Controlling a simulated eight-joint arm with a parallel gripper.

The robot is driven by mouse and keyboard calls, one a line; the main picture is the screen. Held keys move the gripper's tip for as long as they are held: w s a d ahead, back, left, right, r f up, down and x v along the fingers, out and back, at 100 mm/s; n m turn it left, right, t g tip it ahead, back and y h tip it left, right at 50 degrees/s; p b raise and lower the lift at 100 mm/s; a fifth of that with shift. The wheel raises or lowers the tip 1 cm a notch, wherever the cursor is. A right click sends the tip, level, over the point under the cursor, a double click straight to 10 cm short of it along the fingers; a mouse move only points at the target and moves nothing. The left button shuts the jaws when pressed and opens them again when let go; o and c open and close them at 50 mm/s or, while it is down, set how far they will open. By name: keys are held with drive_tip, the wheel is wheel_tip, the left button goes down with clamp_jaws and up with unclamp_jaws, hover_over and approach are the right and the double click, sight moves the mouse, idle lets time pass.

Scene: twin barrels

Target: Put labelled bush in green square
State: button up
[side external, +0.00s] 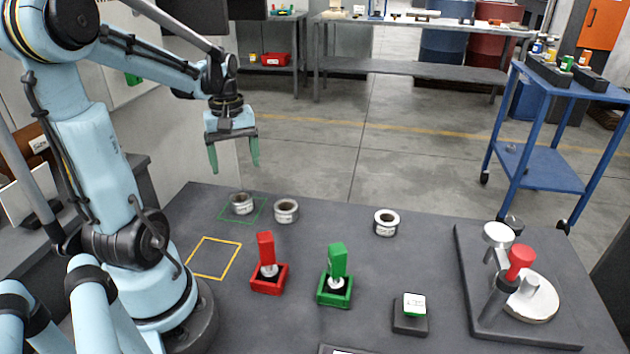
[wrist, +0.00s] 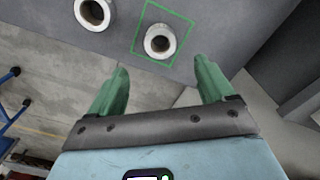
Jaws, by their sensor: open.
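A grey ring-shaped bush (side external: 241,209) stands inside the green square outline (side external: 262,209) at the table's back left. It also shows within the outline in the wrist view (wrist: 151,48). A second bush (side external: 286,216) stands just right of the square, outside it. A third bush (side external: 386,230) stands farther right, with a paler top rim. I cannot tell which bush carries a label. My gripper (side external: 233,158) points down, open and empty, above the back left edge of the table. In the wrist view its green fingers (wrist: 162,72) are apart with nothing between them.
A yellow square outline (side external: 191,257) lies empty near my base. Red (side external: 266,247) and green (side external: 337,260) upright pieces stand in matching trays. A small block with a green-and-white top (side external: 413,304) and a red-handled press (side external: 520,262) are to the right.

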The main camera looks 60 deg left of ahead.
drive_tip(key=w+d+r+m+t, duration=0.1)
drive_tip(key=w+d+m+t, duration=0.2)
drive_tip(key=d+m, duration=0.5)
drive_tip(key=w+d+r+m+t, duration=0.2)
drive_tip(key=d+m, duration=0.5)
drive_tip(key=d, duration=0.8)
drive_tip(key=shift+w+m+t, duration=0.4)
drive_tip(key=shift+w+t, duration=0.5)
drive_tip(key=shift+t, duration=0.2)
